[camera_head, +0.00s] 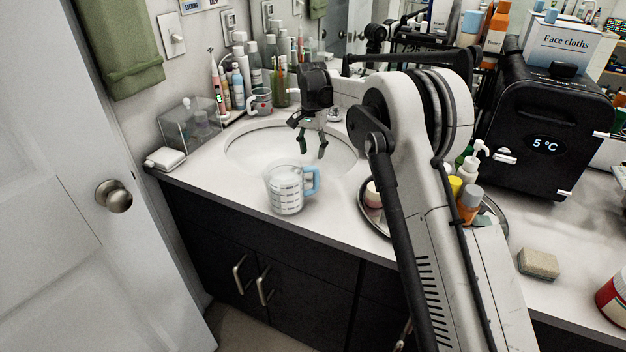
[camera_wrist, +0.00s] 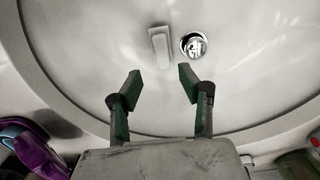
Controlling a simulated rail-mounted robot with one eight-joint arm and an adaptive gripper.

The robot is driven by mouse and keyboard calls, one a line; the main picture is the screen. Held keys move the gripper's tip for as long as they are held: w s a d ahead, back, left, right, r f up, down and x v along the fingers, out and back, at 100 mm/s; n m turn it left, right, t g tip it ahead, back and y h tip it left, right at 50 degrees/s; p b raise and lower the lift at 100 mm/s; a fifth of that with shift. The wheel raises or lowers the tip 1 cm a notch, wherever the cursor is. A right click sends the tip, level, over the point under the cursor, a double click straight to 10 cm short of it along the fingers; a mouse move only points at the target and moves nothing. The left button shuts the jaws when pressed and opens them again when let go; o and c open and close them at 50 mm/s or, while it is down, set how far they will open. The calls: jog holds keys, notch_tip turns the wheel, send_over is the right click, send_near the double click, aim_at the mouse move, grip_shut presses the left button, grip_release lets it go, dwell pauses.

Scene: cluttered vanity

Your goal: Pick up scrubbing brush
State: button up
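My gripper (camera_head: 312,148) hangs over the white sink basin (camera_head: 262,148), fingers pointing down. In the wrist view my gripper (camera_wrist: 162,84) is open, with nothing between its fingertips. A small pale, oblong block with a lighter top edge, likely the scrubbing brush (camera_wrist: 160,47), lies in the basin just left of the round metal drain (camera_wrist: 193,45). It sits ahead of the fingertips, roughly in line with the gap between them, and apart from them. Its bristles cannot be made out. I cannot pick it out in the head view.
A clear measuring cup (camera_head: 287,190) with a blue handle stands at the sink's front edge. Bottles and a mug (camera_head: 260,101) crowd the back left. A round tray (camera_head: 374,217) with bottles stands at right. A tan sponge-like block (camera_head: 538,263) lies on the right counter.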

aim_at(311, 174)
notch_tip(311, 174, down, 10)
jog(key=shift+a+f+b, duration=0.1)
jog(key=shift+a+b, duration=0.05)
jog(key=shift+b, duration=0.65)
jog(key=shift+c, duration=0.5)
jog(key=c, duration=0.8)
